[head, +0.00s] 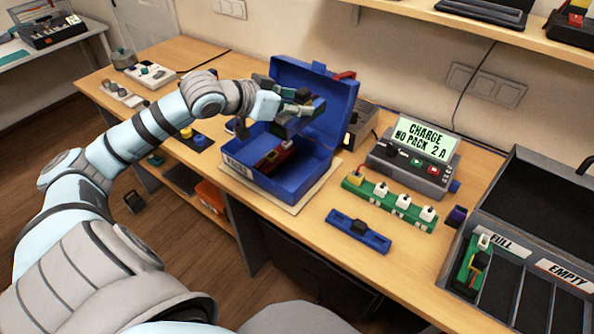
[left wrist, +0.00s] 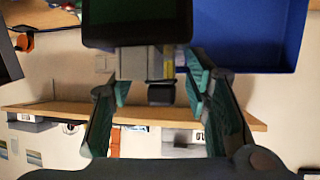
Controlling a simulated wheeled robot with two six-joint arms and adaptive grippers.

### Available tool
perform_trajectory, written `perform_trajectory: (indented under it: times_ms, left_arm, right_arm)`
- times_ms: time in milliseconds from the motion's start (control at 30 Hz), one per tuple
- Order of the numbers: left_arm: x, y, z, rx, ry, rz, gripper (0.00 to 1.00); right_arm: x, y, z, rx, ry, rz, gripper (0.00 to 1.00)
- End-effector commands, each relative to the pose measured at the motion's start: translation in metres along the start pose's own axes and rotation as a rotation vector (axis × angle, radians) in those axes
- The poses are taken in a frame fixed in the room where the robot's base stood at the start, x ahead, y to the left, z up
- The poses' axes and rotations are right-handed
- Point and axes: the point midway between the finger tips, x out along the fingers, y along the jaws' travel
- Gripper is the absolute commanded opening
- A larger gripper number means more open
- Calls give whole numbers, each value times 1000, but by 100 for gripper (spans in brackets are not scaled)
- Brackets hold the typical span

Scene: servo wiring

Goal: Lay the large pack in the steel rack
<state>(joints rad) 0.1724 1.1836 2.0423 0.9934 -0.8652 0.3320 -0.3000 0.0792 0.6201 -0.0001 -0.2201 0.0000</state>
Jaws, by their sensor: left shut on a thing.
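My left gripper (head: 296,98) is over the open blue case (head: 292,178), in front of its raised lid, and is shut on a dark green and black pack (head: 287,126). The pack is above the case floor. In the left wrist view the pack (left wrist: 137,25) fills the top middle, beyond the fingers (left wrist: 158,90). A grey steel rack (head: 512,262) with slots marked FULL and EMPTY is at the right; a green pack (head: 472,268) lies in its leftmost slot. The other slots in view look empty. My right gripper is not in view.
Inside the blue case lies a dark red item (head: 272,158). Between case and rack stand a charger (head: 415,160) reading "NO PACK", a green strip with white connectors (head: 390,204) and a blue bar (head: 358,231). The rack's dark lid (head: 555,200) stands open behind it.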

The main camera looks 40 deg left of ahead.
Motion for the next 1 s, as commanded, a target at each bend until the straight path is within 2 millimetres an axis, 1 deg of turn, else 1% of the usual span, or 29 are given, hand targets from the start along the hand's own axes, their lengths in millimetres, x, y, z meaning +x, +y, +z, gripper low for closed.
perform_trajectory:
  times_ms: [367,467,567,800,900,1000]
  left_arm:
    - [0,-1,0,-9,2,-19,0]
    - [4,-1,7,-10,1,-19,0]
    - [15,0,29,-13,-2,-17,0]
    - [57,0,105,-16,0,-17,0]
    - [69,0,127,-14,1,-18,0]
    - [75,0,138,-10,3,-18,0]
  right_arm:
    - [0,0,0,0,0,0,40]
    - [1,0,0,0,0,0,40]
    - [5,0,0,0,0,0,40]
    - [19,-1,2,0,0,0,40]
    - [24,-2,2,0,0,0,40]
    - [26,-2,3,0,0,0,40]
